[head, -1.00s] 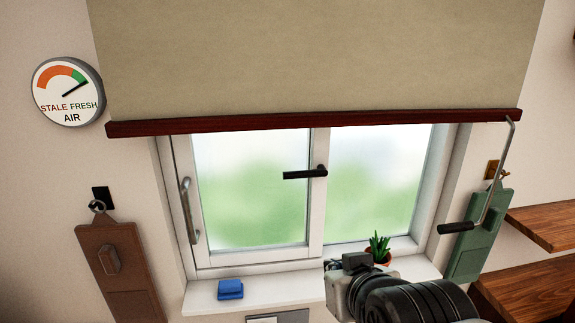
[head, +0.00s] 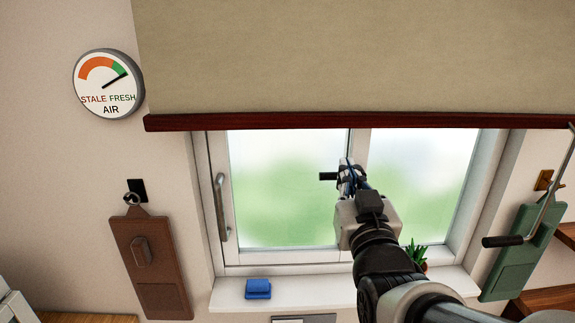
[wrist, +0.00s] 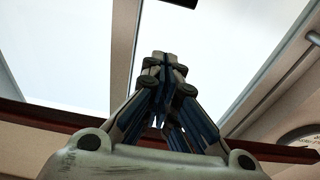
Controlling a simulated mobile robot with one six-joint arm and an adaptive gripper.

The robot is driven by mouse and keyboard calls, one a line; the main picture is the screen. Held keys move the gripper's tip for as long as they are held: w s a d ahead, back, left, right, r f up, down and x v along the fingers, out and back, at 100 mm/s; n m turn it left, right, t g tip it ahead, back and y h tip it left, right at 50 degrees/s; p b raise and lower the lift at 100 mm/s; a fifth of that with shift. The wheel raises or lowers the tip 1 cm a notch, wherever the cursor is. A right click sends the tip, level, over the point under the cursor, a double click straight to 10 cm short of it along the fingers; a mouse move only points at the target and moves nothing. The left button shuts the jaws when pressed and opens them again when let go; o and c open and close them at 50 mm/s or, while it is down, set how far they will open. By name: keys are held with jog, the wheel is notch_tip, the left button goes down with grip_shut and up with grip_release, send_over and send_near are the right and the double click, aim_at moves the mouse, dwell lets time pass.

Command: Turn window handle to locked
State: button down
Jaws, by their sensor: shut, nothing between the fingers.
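The black window handle (head: 327,176) is on the window's middle frame post. Its lever end points left, level, in the head view, and my gripper hides its hub. A dark part of the handle (wrist: 180,2) shows at the top edge of the wrist view, mostly out of frame. My gripper (head: 346,165) is in front of the hub in the head view; I cannot tell whether it touches. In the wrist view my gripper (wrist: 164,58) has its fingers together and nothing between them.
The blind's dark red bar (head: 300,122) crosses above. A grey side handle (head: 222,207) is at the left. On the sill are a blue block (head: 258,289) and a potted plant (head: 416,256). A crank (head: 530,225) hangs at the right. The gauge (head: 108,83) points towards FRESH.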

jog(key=w+f+b, duration=0.1)
jog(key=w+f, duration=0.1)
jog(key=w, duration=0.7)
jog(key=shift+f, duration=0.25)
jog(key=shift+w, duration=0.15)
